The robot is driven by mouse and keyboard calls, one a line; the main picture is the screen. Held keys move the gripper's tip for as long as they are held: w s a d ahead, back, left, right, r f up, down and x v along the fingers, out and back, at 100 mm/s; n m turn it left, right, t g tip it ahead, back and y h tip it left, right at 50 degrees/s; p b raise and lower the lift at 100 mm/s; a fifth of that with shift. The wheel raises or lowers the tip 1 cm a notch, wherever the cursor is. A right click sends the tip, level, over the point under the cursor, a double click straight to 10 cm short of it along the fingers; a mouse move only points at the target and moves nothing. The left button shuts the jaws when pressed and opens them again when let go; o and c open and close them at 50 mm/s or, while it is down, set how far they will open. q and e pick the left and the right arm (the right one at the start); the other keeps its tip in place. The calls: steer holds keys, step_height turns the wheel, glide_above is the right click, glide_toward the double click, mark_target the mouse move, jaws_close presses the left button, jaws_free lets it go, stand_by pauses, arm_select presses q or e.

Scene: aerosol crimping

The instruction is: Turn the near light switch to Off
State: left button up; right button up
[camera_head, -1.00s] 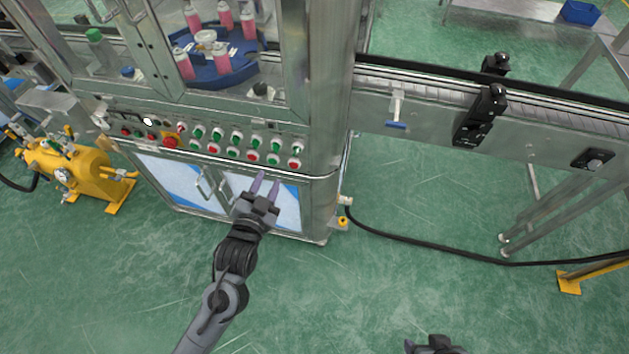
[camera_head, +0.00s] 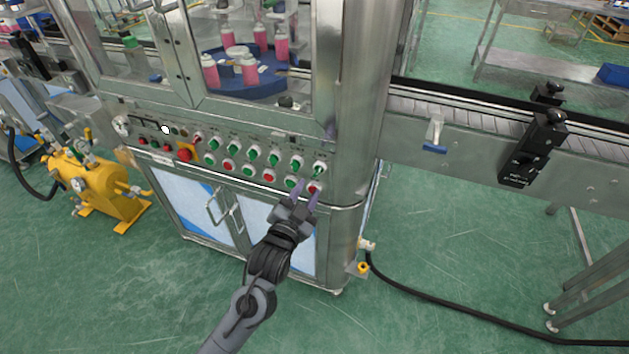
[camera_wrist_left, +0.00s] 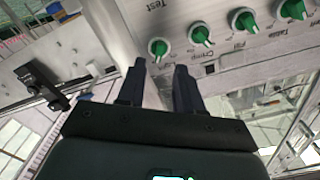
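The control panel (camera_head: 225,158) on the front of the steel machine carries rows of green and red round switches. No light label is readable, so I cannot tell which switch is the near light switch. My left gripper (camera_head: 306,192) is open and empty, with its fingers at the lower right end of the panel. In the left wrist view, the gripper (camera_wrist_left: 160,72) points toward a green knob (camera_wrist_left: 159,48) by the label "Test". More green knobs (camera_wrist_left: 201,36) run to the right, with labels such as "Crimp" and "Table". Contact with a switch cannot be told. My right gripper is not in view.
A conveyor (camera_head: 470,125) with a black sensor block (camera_head: 533,150) extends right of the machine. Glass doors above the panel enclose pink cans (camera_head: 249,68). A yellow pump (camera_head: 95,185) stands left. A black cable (camera_head: 440,305) lies on the green floor, otherwise open in front.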

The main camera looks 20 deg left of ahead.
mark_target(316, 175)
arm_select(q)
steer(key=shift+w+b, duration=0.85)
steer(key=shift+w, duration=2.15)
jaws_close()
